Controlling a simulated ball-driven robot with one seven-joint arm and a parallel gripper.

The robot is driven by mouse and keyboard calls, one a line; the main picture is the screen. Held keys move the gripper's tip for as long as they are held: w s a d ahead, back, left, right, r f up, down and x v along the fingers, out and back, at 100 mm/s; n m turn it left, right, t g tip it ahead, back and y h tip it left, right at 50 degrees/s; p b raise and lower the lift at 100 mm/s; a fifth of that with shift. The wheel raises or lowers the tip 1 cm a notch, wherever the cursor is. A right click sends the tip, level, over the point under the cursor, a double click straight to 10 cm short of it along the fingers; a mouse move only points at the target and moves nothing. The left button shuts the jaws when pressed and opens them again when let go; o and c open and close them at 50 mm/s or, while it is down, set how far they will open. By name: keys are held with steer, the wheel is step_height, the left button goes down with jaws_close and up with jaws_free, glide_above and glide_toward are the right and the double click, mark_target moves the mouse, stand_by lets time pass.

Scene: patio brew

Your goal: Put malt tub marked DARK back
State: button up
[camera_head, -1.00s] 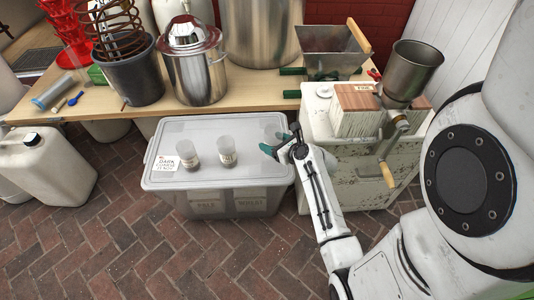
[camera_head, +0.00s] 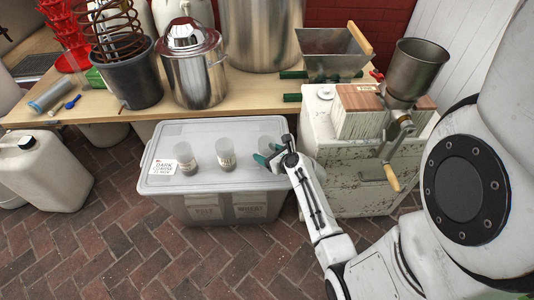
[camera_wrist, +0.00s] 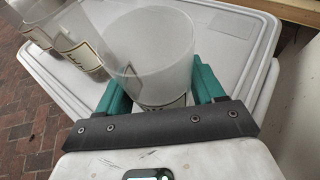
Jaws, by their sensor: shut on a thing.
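A clear tub (camera_head: 265,146) is between the teal fingers of my gripper (camera_head: 264,158), at the right end of the grey lid. In the wrist view the fingers close on both sides of this tub (camera_wrist: 152,58); its label is mostly hidden, so I cannot read it. I cannot tell if its base touches the lid. Two more clear tubs, a left one (camera_head: 187,160) and a middle one (camera_head: 226,155), stand upright on the lid, with dark contents low inside. A white card reading DARK (camera_head: 164,168) is at the lid's left end.
The lid covers a translucent storage bin (camera_head: 235,206) on the brick floor, with labelled packs inside. A wooden table (camera_head: 235,108) with steel pots stands behind. A worn white cabinet (camera_head: 345,180) with a grain mill is close on the right. A white jerrycan (camera_head: 45,172) stands left.

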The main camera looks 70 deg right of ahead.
steer(key=o, duration=1)
steer(key=shift+o, duration=0.2)
